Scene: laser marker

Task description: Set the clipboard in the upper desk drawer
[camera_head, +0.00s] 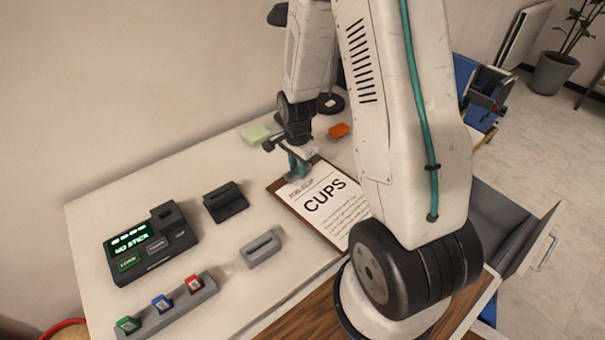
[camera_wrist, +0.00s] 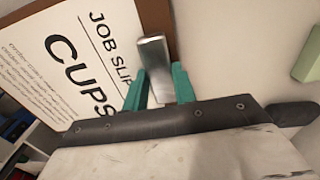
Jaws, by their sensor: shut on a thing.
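The clipboard (camera_head: 318,208) lies on the white desk, or very close to its surface, with a brown board and a sheet marked CUPS. My gripper (camera_head: 298,168) is at its far clip end, pointing down. In the wrist view my teal fingers (camera_wrist: 158,88) are shut on the metal clip of the clipboard (camera_wrist: 85,55). My arm hides part of the clipboard's near right side in the head view. An open drawer (camera_head: 508,228) with a grey inside and a handle on its front shows at the right, partly behind my arm.
On the desk (camera_head: 105,205) stand a black NO STICK device (camera_head: 150,245), a dark holder (camera_head: 225,203), a grey holder (camera_head: 261,249) and a rack of coloured sticks (camera_head: 165,308). A green block (camera_head: 255,134) and an orange item (camera_head: 340,130) lie near the gripper.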

